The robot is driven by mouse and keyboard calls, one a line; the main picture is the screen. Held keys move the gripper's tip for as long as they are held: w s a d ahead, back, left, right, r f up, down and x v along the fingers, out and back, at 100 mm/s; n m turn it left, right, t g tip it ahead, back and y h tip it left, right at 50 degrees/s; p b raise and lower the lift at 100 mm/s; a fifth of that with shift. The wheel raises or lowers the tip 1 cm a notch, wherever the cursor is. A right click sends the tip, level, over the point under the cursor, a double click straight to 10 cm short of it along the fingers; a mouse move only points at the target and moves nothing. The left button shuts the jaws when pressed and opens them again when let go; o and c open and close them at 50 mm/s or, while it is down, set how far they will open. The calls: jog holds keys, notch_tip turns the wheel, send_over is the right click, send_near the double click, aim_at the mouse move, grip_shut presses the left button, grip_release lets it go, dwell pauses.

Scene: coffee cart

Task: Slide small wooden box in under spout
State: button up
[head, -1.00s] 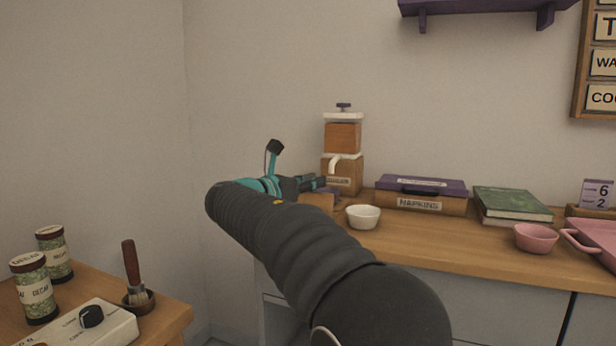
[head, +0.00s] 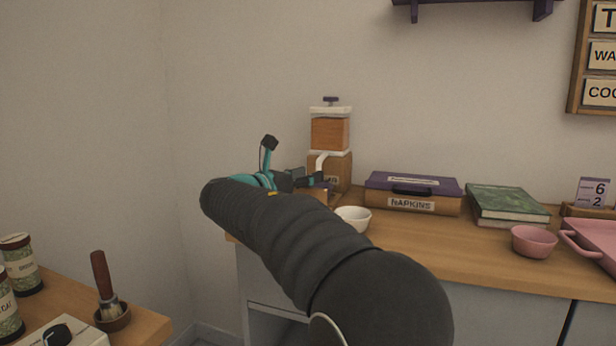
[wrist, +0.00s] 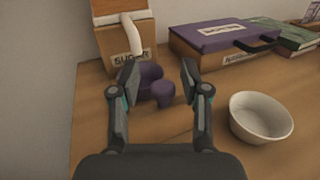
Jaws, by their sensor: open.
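The sugar dispenser (head: 330,133) stands at the back left of the counter, against the wall. Its white spout (head: 320,162) hangs at the front of its lower wooden body, which is labelled SUGAR in the wrist view (wrist: 117,58). My gripper (head: 320,180) is in front of the dispenser, with its fingers apart and nothing held between them. In the wrist view (wrist: 160,75) a purple cup-like object (wrist: 151,82) shows beyond and between the fingertips.
A white bowl (head: 355,214) stands right of my gripper. A side table at lower left holds jars and a brush (head: 104,283).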

jog(key=v, duration=1.2)
